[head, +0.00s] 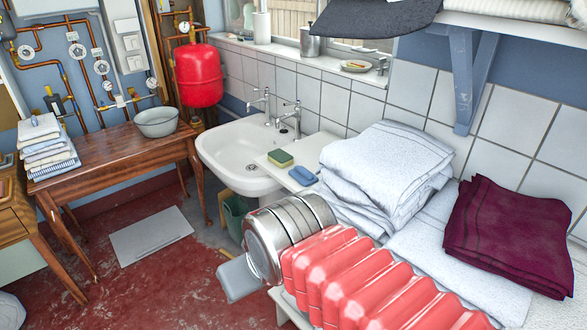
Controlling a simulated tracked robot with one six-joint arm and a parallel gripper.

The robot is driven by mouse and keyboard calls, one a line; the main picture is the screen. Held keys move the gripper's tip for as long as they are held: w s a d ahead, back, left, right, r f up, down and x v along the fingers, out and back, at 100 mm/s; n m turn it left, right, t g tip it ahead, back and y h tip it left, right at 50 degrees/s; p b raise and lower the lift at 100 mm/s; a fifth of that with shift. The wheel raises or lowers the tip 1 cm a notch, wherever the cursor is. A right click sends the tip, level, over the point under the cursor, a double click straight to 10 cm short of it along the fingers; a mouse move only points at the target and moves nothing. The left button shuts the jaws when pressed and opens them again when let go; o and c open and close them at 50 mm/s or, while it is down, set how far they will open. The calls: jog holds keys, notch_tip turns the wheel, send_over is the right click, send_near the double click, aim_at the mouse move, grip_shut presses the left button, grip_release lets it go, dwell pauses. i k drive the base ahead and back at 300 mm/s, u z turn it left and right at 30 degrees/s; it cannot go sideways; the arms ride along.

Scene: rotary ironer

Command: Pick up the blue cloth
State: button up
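My arm reaches in from the lower right, with a red ribbed sleeve and a metal wrist. Part of my gripper (237,280) shows as a grey piece left of the metal wrist, over the floor. It is in front of and below the cloth in the picture, apart from it. The wrist hides most of the gripper, and its fingertips cannot be made out. Nothing is seen held.
The sponge (280,158) and white sink (240,152) are left of the cloth. Folded white towels (375,170) and maroon cloth (510,235) fill the right. A shelf bracket (467,80) and dark hanging fabric (375,15) are above. A wooden table (115,150) stands left. Red floor is open.

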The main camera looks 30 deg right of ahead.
aim_at(303, 175)
jog(key=u, duration=0.05)
jog(key=i, duration=1.15)
